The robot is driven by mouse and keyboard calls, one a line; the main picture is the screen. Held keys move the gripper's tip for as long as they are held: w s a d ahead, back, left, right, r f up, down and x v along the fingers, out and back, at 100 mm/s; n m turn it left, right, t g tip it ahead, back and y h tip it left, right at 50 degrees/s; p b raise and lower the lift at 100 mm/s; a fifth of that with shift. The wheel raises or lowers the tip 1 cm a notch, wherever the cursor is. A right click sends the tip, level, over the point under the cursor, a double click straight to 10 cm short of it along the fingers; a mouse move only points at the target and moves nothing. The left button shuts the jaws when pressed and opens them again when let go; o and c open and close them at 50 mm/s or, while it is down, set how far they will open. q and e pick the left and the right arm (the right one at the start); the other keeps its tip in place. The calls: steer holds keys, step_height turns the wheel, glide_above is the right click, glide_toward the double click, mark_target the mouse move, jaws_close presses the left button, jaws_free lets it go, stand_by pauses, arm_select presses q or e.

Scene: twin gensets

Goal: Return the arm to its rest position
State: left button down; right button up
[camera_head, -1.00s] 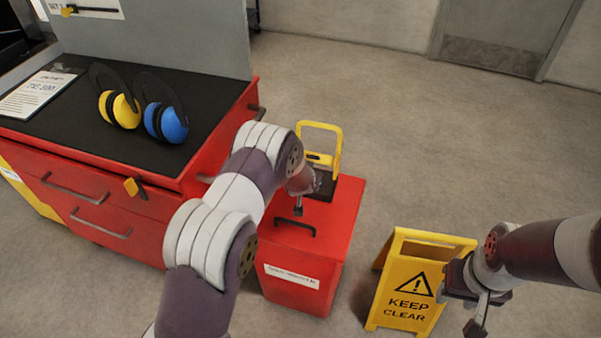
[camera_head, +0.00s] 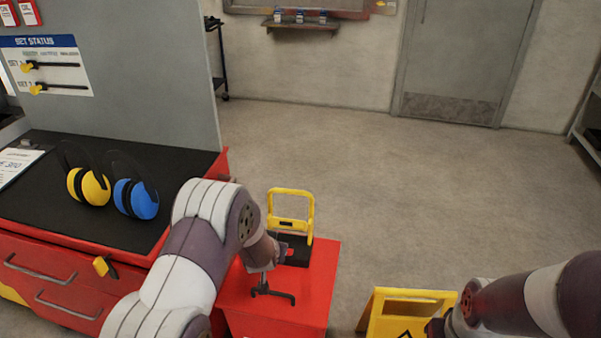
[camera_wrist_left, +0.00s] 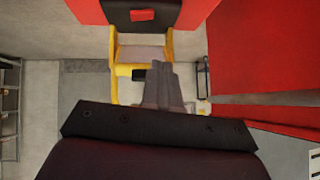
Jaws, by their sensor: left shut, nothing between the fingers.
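My left arm reaches in from the lower left in the head view, and its gripper (camera_head: 262,276) points down above the red box beside the workbench. In the left wrist view the fingers (camera_wrist_left: 162,86) are pressed together with nothing between them. My right arm enters from the right edge in the head view. Its gripper lies low beside the yellow sign, mostly hidden by the arm and cut off by the picture's bottom edge.
A red box (camera_head: 317,290) with a dark handle carries a yellow frame (camera_head: 310,215). Yellow (camera_head: 88,187) and blue (camera_head: 143,203) ear muffs lie on the black bench top (camera_head: 60,215). A yellow sign (camera_head: 385,318) stands on the floor. Open floor extends behind.

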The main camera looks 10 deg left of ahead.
arm_select(q)
steer(key=s+d+f+g+h+p, duration=0.15)
steer(key=s+g, duration=0.35)
steer(key=s, duration=0.5)
steer(key=s+r+g+p, duration=0.1)
steer(key=s+r+p, duration=0.3)
steer(key=s+r, duration=0.5)
steer(key=s+r+g+p, duration=0.1)
steer(key=s+r+p, duration=0.4)
steer(key=s+r, duration=0.4)
step_height(320, 180, up, 5)
steer(key=shift+r+n+g, duration=0.1)
steer(key=shift+n+g, duration=0.2)
steer(key=shift+s, duration=0.15)
